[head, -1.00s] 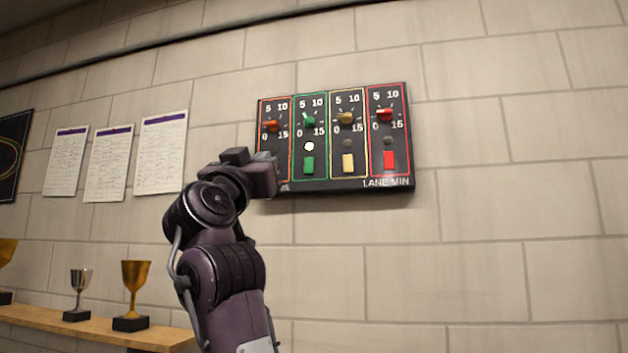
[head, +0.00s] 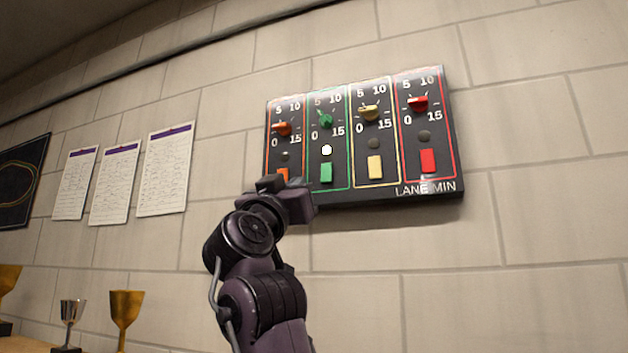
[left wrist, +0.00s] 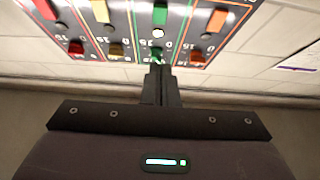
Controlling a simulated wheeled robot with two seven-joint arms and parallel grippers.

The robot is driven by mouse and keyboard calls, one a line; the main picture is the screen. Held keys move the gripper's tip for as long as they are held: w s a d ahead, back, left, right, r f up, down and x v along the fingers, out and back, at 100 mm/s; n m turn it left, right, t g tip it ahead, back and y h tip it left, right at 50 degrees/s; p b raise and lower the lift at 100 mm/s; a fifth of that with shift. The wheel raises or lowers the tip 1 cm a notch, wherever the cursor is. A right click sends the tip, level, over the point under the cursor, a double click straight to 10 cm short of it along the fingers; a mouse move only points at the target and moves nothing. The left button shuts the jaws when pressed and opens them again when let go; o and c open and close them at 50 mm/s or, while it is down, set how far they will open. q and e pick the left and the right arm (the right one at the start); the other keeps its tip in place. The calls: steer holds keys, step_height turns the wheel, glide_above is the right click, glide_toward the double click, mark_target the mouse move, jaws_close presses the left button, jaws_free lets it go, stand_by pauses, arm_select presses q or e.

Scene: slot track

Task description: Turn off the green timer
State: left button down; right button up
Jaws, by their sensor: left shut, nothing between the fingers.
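The green timer is the second column from the left on the black panel. It has a green knob (head: 326,121), a lit white lamp (head: 327,150) and a green button (head: 326,173). My left gripper (head: 283,184) is in front of the panel's lower left edge in the head view, partly covering the orange button (head: 282,174). In the left wrist view the panel appears upside down. The shut, empty fingers (left wrist: 159,72) point toward the green knob (left wrist: 157,54) there; I cannot tell whether they touch it. My right gripper is out of view.
Orange, yellow (head: 370,113) and red (head: 418,103) timers flank the green one; the yellow and red lamps are dark. Paper sheets (head: 115,185) hang on the wall at left. Trophy cups (head: 125,310) stand at lower left. The wall right of the panel is bare.

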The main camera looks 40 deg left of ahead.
mark_target(325, 172)
arm_select(q)
steer(key=p+x, duration=0.2)
steer(key=x, duration=0.2)
steer(key=w+f+p+x, duration=0.1)
steer(key=p+x, duration=0.2)
steer(key=x, duration=0.1)
steer(key=p+x, duration=0.3)
steer(key=x, duration=0.1)
steer(key=shift+w+a+f, duration=0.15)
steer(key=shift+w+f, duration=0.1)
steer(key=shift+w, duration=0.15)
steer(key=shift+w+a+f+p, duration=0.1)
steer(key=shift+w+f+p, duration=0.15)
steer(key=shift+w+p, duration=0.15)
